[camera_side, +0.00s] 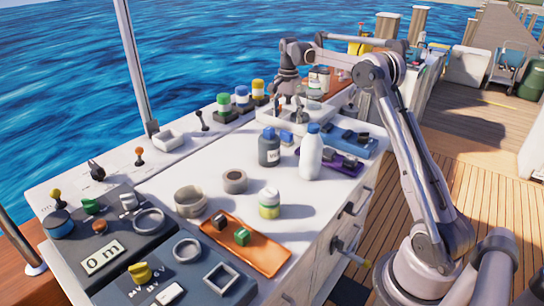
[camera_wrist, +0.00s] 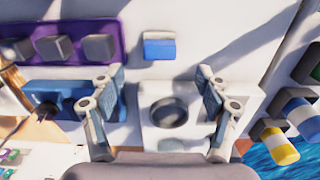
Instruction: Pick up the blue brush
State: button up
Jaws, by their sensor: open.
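A small blue block-like piece (camera_side: 287,137) lies on the white worktop, just in front of my gripper in the side view. In the wrist view it is a blue block with a paler top strip (camera_wrist: 158,48), lying beyond and between my fingertips. I cannot make out bristles, so I cannot tell for sure that it is the brush. My gripper (camera_wrist: 162,78) is open and empty, with its two fingers spread wide. In the side view my gripper (camera_side: 290,106) hangs above the far part of the worktop, apart from the blue piece.
A purple tray (camera_wrist: 118,22) and a blue tray (camera_wrist: 65,88) lie left in the wrist view. A white square piece with a round hole (camera_wrist: 150,125) lies below my fingers.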

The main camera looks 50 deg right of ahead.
aim_at(286, 132)
jog(key=shift+a+f, duration=0.1)
jog(key=shift+f, duration=3.85)
jog(key=c, duration=1.3)
